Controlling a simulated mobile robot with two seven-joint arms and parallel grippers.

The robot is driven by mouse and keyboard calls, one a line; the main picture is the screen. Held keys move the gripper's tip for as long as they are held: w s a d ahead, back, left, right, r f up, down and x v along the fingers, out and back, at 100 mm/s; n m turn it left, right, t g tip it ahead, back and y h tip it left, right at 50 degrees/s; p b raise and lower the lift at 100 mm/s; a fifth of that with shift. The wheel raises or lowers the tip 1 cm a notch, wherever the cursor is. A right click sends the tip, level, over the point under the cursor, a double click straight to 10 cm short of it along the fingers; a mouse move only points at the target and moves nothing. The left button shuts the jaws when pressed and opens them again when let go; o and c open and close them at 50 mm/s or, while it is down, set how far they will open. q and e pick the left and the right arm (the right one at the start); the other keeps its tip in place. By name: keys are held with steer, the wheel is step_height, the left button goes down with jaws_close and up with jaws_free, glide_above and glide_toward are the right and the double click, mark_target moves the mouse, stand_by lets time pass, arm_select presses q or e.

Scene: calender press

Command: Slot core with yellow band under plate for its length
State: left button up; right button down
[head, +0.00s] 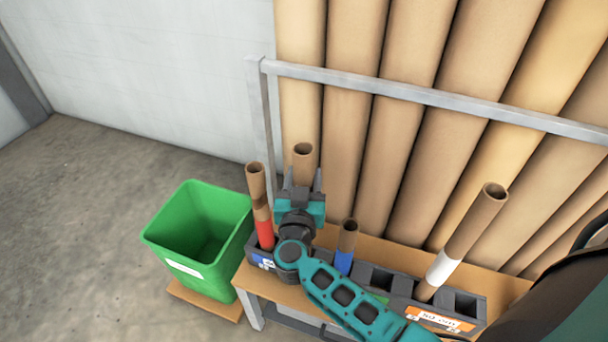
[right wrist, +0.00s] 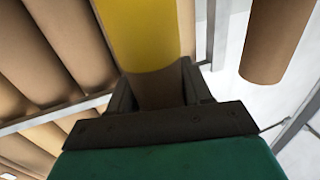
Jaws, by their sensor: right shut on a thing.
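My right gripper (head: 302,180) is shut on a brown cardboard core (head: 303,153), whose open top stands above the fingers in the head view. In the right wrist view the core's yellow band (right wrist: 145,35) shows just beyond my right gripper (right wrist: 158,82). The core's lower end is hidden behind my arm, so I cannot tell whether it is in a slot. The dark slotted rack (head: 466,303) stands on a wooden bench, with a blue-and-white plate (head: 262,260), an orange-and-white plate (head: 440,320) and a partly hidden green plate (head: 380,298). My left gripper is out of view.
Cores with a red band (head: 264,234), a blue band (head: 344,262) and a white band (head: 441,268) stand in the rack. A green bin (head: 178,240) is at the left. Large brown rolls (head: 352,110) and a metal rail (head: 400,92) are behind.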

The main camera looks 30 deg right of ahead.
step_height(320, 180, down, 4)
steer(key=shift+r+b, duration=0.25)
steer(key=shift+b, duration=0.55)
steer(key=shift+f+b, duration=0.8)
steer(key=shift+f, duration=0.5)
steer(key=shift+f+b, duration=0.8)
steer(key=shift+f, duration=0.35)
steer(key=shift+c, duration=2)
jaws_free()
